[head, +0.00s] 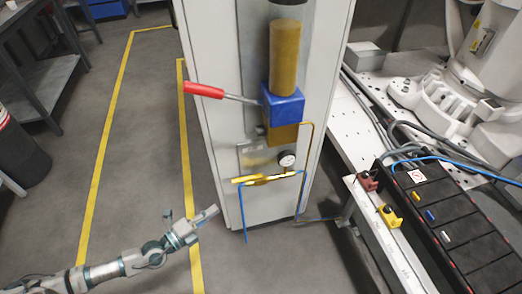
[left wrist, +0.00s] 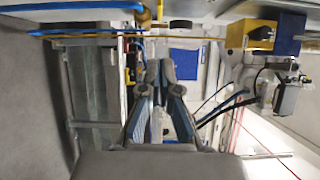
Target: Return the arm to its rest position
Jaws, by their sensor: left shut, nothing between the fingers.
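My left arm reaches in from the lower left in the head view. Its gripper (head: 203,217) is shut and empty, in the air in front of the lower part of a tall grey cabinet (head: 208,95). In the left wrist view the gripper's two fingers (left wrist: 160,72) come together at the tips with nothing between them. The cabinet carries a blue valve block (head: 282,103) with a red lever (head: 204,90) pointing left. A round gauge (head: 287,160) and a yellow fitting (head: 265,178) sit below it. My right gripper does not show.
A white bench (head: 352,128) with a black panel (head: 452,222) and a white robot arm base stands at the right. Grey shelving (head: 38,75) and a dark drum (head: 20,150) stand at the left. Grey floor with yellow lines (head: 111,110) is clear between.

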